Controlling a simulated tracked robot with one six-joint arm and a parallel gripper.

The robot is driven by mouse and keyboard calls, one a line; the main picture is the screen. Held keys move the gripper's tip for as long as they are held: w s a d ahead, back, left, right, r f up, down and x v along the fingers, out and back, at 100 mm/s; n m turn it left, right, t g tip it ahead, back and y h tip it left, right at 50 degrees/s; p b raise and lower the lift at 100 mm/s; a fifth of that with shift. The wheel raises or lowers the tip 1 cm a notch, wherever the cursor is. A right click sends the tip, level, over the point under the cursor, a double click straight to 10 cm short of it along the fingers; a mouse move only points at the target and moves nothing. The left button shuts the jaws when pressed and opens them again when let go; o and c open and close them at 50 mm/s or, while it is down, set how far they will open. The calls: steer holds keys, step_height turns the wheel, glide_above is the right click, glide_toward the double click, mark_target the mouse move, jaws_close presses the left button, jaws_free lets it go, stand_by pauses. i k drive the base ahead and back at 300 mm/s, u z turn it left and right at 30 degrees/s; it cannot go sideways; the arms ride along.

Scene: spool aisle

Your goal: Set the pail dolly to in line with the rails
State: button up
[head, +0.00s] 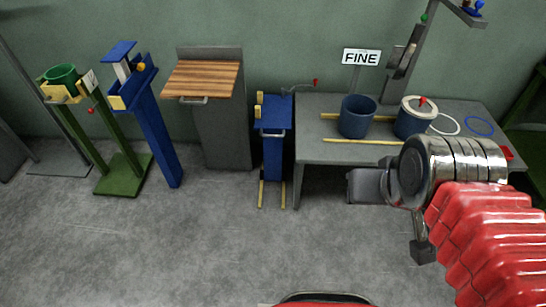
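A narrow blue stand (273,152) with a flat top and a grey front bar, seemingly the pail dolly, stands just left of the grey table. Yellow blocks sit at its top's left edge, and a thin lever with a red knob rises behind it. Two yellow rails (345,141) run left to right on the table (311,152). A blue pail (359,118) and a lidded blue pail (408,126) stand between or beside them. My gripper (366,187) is in front of the table, right of the stand and apart from it; its opening is not clear.
Two yellow strips (283,194) lie on the floor at the stand's foot. A wooden-topped grey cabinet (220,118), a tilted blue stand (154,130) and a green stand (123,174) are farther left. A FINE sign (361,57) stands behind the table. The floor in front is clear.

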mark_target(273, 113)
steer(key=u, duration=2.15)
steer(key=i, duration=2.05)
